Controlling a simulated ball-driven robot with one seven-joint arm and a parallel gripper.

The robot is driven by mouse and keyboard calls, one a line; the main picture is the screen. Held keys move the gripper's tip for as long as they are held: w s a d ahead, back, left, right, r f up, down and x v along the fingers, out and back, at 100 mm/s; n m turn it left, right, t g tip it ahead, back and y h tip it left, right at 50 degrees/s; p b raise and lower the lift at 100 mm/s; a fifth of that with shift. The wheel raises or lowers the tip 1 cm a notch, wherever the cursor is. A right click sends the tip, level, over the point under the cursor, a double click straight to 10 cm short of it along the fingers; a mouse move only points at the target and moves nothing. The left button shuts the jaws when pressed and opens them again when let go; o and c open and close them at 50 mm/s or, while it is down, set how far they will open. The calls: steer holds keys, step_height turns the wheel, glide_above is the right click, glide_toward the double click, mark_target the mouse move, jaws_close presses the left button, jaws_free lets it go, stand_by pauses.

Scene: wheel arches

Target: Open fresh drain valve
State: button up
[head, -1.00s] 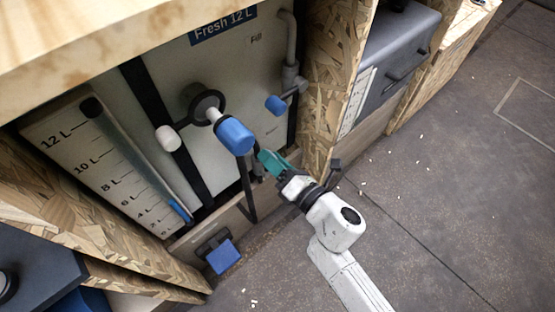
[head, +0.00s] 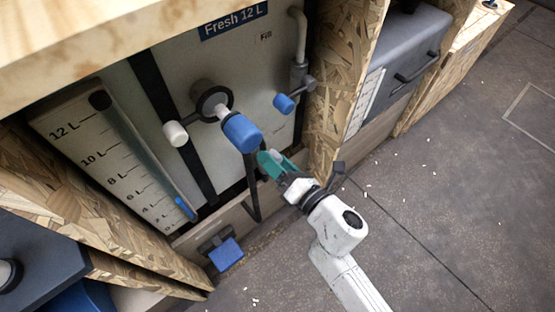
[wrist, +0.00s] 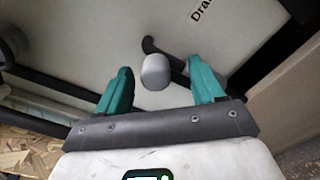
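The fresh tank panel (head: 225,65) carries the label "Fresh 12 L". In the wrist view, part of a label starting "Dra" (wrist: 201,10) shows on the panel at the top. A round grey knob (wrist: 155,72) shows there, between my fingers in the picture; I cannot tell whether they touch it. My gripper (wrist: 160,85) has two teal fingers, spread apart and not closed on anything. In the head view my gripper (head: 276,160) is low in front of the tank, just below and right of a large blue cylinder (head: 242,133). The drain valve's body is mostly hidden.
A white knob (head: 175,133) is left of the blue cylinder, and a small blue knob (head: 283,103) is near the "Fill" label. A chipboard upright (head: 345,80) stands right of the tank. A blue block (head: 226,254) sits low. Open floor (head: 440,190) lies right.

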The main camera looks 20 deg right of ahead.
steer(key=p+v, duration=0.1)
steer(key=v, duration=0.9)
steer(key=shift+s, duration=0.4)
steer(key=shift+d, duration=0.15)
